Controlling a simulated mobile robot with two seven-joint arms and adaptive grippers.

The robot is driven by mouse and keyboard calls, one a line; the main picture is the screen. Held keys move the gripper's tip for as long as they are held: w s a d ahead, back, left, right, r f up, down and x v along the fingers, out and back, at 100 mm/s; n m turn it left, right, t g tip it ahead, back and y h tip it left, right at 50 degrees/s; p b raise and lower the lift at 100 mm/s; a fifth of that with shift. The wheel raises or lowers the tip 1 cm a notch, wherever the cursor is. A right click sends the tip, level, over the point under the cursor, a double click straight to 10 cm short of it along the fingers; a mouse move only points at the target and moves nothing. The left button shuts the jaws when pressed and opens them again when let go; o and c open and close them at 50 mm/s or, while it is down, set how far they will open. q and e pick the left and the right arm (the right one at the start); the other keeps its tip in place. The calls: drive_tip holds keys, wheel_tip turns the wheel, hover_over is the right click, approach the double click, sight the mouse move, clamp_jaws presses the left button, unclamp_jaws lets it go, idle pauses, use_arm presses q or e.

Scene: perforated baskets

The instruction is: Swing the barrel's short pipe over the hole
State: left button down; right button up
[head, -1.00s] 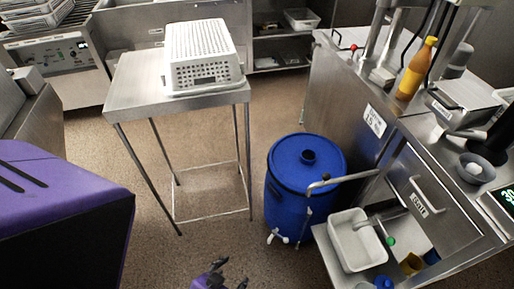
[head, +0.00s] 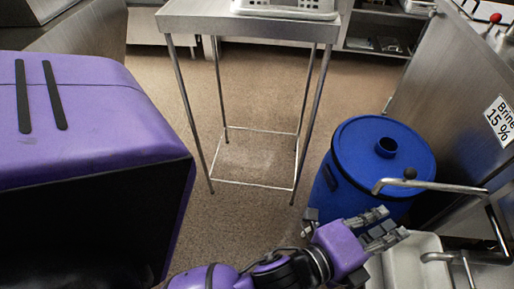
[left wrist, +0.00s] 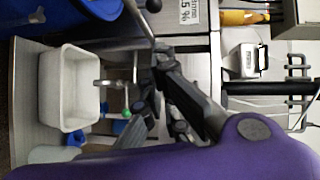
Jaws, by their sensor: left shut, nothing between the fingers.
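The blue barrel (head: 350,175) stands on the floor at the right of the head view, with a round raised opening (head: 386,147) in its lid. My left gripper (head: 396,222) is shut and empty, in front of the barrel and below the pipe's end. In the left wrist view its fingers (left wrist: 160,75) are beside the pipe (left wrist: 137,15); whether they touch is unclear. My right gripper is out of view.
A white basin (head: 428,246) lies partly behind my left gripper. A steel cabinet (head: 455,95) labelled "Brine 15 %" stands right of the barrel. A steel table (head: 250,28) bearing a white perforated basket (head: 285,8) stands behind. The floor between table and barrel is clear.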

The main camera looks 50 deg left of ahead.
use_arm(q)
drive_tip(key=w+f+b, duration=0.1)
drive_tip(key=w+f, duration=0.1)
drive_tip(key=w, duration=1)
drive_tip(key=shift+w+d, duration=0.3)
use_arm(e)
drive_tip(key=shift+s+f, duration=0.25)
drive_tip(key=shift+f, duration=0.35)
use_arm(q)
drive_tip(key=shift+a, duration=0.1)
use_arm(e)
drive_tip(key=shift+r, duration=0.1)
